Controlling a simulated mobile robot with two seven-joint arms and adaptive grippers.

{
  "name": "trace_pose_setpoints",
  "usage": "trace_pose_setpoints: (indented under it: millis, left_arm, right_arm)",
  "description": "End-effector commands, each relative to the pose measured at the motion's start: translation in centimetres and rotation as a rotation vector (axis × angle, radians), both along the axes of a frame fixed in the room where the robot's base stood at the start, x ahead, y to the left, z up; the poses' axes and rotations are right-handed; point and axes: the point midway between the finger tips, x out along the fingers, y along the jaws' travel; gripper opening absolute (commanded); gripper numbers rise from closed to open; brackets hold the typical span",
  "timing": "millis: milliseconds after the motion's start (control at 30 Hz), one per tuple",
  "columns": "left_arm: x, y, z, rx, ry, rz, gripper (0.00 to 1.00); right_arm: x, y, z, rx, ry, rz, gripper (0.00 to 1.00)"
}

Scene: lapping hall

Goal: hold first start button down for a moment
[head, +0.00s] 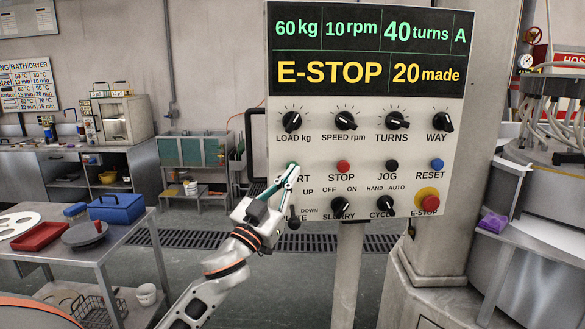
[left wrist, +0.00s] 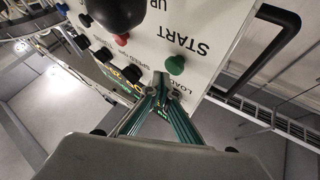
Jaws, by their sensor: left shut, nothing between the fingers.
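The control panel (head: 365,150) stands in front of me. Its green start button (left wrist: 174,65) shows in the left wrist view, beside the upside-down word START. In the head view my left gripper covers that button and part of its label. My left gripper (head: 291,172) is shut and empty, with its tips at the panel's lower left. In the left wrist view the fingertips (left wrist: 166,82) are right by the green button; I cannot tell whether they touch it. My right gripper is not in view.
The display (head: 365,50) reads E-STOP and 20 made. Close by are a red stop button (head: 343,167), a black lever knob (head: 294,224) and a red emergency stop (head: 429,200) on yellow. A table with trays (head: 40,236) stands at left.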

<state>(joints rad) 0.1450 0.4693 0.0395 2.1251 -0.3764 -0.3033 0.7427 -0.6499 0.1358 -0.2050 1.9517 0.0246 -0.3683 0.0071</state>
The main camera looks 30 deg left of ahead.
Motion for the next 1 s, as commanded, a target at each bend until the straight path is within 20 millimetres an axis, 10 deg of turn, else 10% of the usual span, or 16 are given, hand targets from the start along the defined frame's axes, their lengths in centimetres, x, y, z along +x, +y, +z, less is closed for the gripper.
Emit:
trace_pose_setpoints:
  millis: [1000]
  left_arm:
    - [-4.0, -3.0, 0.0, -0.001, -0.001, -0.001, 0.0]
  right_arm:
    - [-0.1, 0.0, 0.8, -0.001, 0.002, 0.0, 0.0]
